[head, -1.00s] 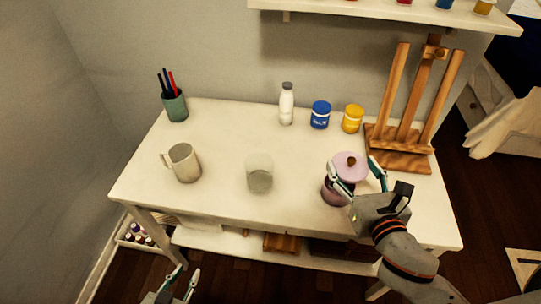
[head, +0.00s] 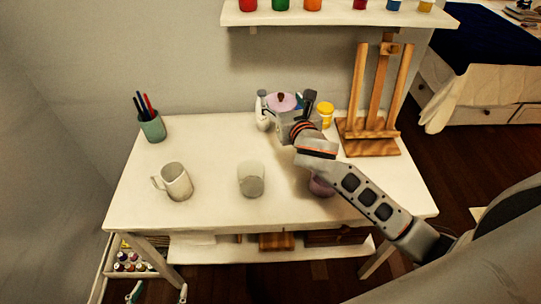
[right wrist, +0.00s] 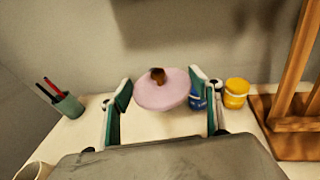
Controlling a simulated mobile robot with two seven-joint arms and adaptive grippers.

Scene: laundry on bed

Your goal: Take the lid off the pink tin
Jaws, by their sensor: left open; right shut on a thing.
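The pink lid (head: 279,102) with its brown knob is off the tin, held up above the back of the table. My right gripper (head: 284,98) is shut on the lid, with a finger on either side. In the right wrist view the lid (right wrist: 163,96) sits between the two fingertips (right wrist: 160,85), knob upward. The pink tin (head: 320,187) stands on the table toward the front right, partly hidden behind my right forearm. My left gripper (head: 159,292) is open and empty at the bottom edge, below the table's front.
A shelf (head: 340,17) with paint jars hangs above.

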